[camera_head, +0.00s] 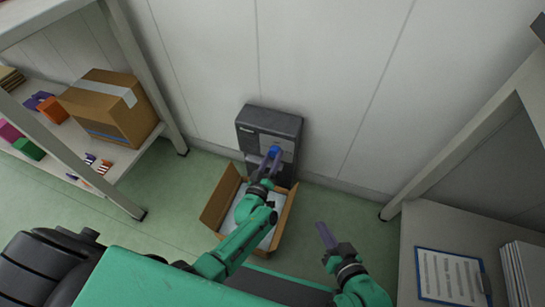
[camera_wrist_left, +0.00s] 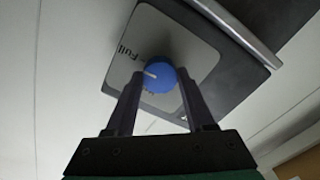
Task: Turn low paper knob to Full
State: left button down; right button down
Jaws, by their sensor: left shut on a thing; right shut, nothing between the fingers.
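The blue knob (camera_wrist_left: 159,76) sits on a light grey panel (camera_wrist_left: 121,65) marked "Full" in the left wrist view. A white pointer line shows on the knob's left part, and another label below is partly hidden. The knob also shows in the head view (camera_head: 274,151) on the dark grey machine (camera_head: 270,121) against the wall. My left gripper (camera_wrist_left: 160,82) is shut on the knob, one finger at each side. My right gripper (camera_head: 325,235) is shut and empty, away from the machine at the lower right.
An open cardboard box (camera_head: 286,216) stands on the floor before the machine, under my left arm. A shelf with a taped carton (camera_head: 112,105) stands at the left. A table with a clipboard (camera_head: 450,277) is at the right.

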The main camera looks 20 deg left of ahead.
pick_arm(q)
jog(key=shift+m, duration=0.3)
jog(key=shift+c, duration=1.3)
grip_release()
pick_arm(e)
jog(key=shift+d, duration=0.1)
pick_arm(q)
jog(key=shift+s, duration=0.1)
jog(key=shift+s+p, duration=0.3)
jog(key=shift+s, duration=0.05)
jog(key=s+p, duration=0.3)
jog(key=s, duration=1)
jog(key=shift+s+a, duration=0.35)
jog(key=shift+a, duration=0.1)
pick_arm(e)
jog(key=s+d+r+n+g+h, duration=0.1)
jog(key=d+r+g+h, duration=0.2)
jog(key=d+g, duration=0.2)
jog(key=shift+s+d+r, duration=0.2)
jog(key=shift+d, duration=1)
